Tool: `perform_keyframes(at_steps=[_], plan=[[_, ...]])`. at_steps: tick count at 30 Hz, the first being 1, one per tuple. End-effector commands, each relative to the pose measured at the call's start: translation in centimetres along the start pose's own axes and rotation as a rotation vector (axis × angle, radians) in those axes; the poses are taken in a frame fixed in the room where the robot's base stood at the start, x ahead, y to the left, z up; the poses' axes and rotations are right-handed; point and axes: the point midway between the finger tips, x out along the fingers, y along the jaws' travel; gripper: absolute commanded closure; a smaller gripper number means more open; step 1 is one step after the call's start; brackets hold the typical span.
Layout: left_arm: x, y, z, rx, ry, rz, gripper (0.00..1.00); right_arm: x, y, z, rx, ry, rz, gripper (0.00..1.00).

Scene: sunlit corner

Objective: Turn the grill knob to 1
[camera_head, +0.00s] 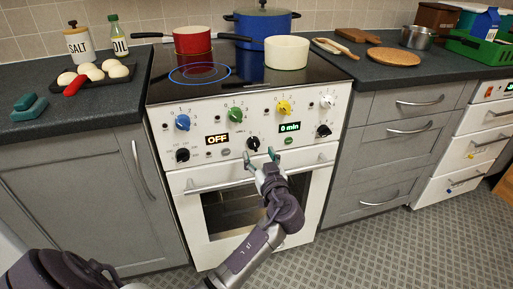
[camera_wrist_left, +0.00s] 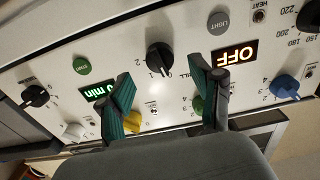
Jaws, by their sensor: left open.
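The stove's control panel (camera_head: 215,145) has a black knob (camera_head: 253,143) at its lower middle, between the OFF display (camera_head: 216,139) and the green 0 min display (camera_head: 289,127). In the wrist view this black knob (camera_wrist_left: 159,57) has small numbers beside it and a partly covered label ending in "ILL", which fits the grill knob. Its exact setting is too small to tell. My left gripper (camera_head: 261,157) is open and empty just in front of and below the knob. In the wrist view its two green-tipped fingers (camera_wrist_left: 160,72) spread to either side of the knob, apart from it.
The oven door handle (camera_head: 225,184) runs just below the panel, close to my gripper. Blue (camera_head: 182,122), green (camera_head: 235,114), yellow (camera_head: 284,107) and white (camera_head: 327,101) knobs line the upper row. A red pan (camera_head: 193,42) and a white pot (camera_head: 287,53) stand on the hob.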

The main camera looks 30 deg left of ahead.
Motion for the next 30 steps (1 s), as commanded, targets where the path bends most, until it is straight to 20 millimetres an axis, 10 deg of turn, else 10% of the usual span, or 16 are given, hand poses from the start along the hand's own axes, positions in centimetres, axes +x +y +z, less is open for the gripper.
perform_keyframes(at_steps=[19, 30], plan=[[4.3, 0.0, 0.1, 0.000, -0.002, 0.000, 0.35, -0.1, 0.0, -0.1, 0.000, 0.003, -0.001, 0.60], [4.2, 0.0, 0.1, 0.001, -0.002, 0.000, 0.95, -0.2, 0.0, -0.1, 0.000, 0.003, -0.001, 0.60]])
